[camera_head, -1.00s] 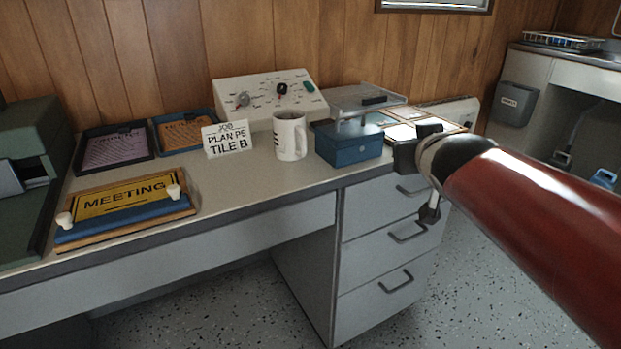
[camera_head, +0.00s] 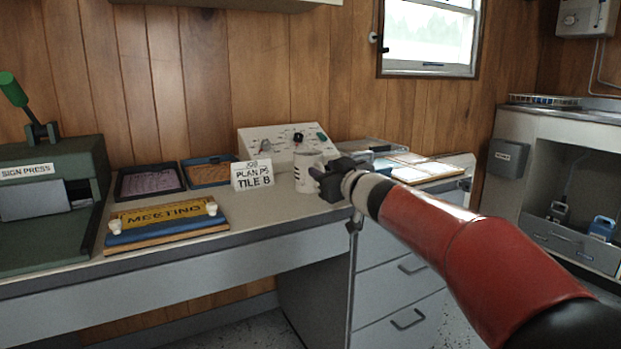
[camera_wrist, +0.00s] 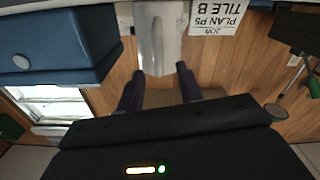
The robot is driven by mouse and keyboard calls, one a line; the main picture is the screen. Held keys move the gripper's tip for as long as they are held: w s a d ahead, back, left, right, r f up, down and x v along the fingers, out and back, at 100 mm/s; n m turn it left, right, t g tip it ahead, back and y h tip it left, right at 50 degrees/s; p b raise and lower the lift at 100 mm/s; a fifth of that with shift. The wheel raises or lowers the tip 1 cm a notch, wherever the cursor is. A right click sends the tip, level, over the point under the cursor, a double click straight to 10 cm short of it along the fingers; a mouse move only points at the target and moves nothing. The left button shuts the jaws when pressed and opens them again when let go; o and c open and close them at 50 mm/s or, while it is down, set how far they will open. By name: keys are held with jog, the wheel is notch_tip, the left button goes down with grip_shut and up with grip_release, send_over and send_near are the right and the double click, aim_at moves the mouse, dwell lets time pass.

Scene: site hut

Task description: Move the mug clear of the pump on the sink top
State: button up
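The white mug (camera_head: 305,175) with dark marks stands upright on the desk, between the job card and my gripper (camera_head: 333,180). In the wrist view, which looks upside down, a pale upright shape that appears to be the mug (camera_wrist: 158,36) is just beyond my gripper's fingertips (camera_wrist: 158,76). The sink top (camera_head: 600,117) is at the far right edge, only partly in view. I cannot make out a pump on it.
The job card (camera_head: 252,175) is close left of the mug, and a white control panel (camera_head: 270,142) is behind. A blue box (camera_wrist: 60,42) is beside the mug in the wrist view. A rack (camera_head: 545,100) is on the sink top.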

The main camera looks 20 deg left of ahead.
jog(key=shift+w+a, duration=0.4)
jog(key=shift+w, duration=0.05)
jog(key=shift+r, duration=0.1)
grip_shut()
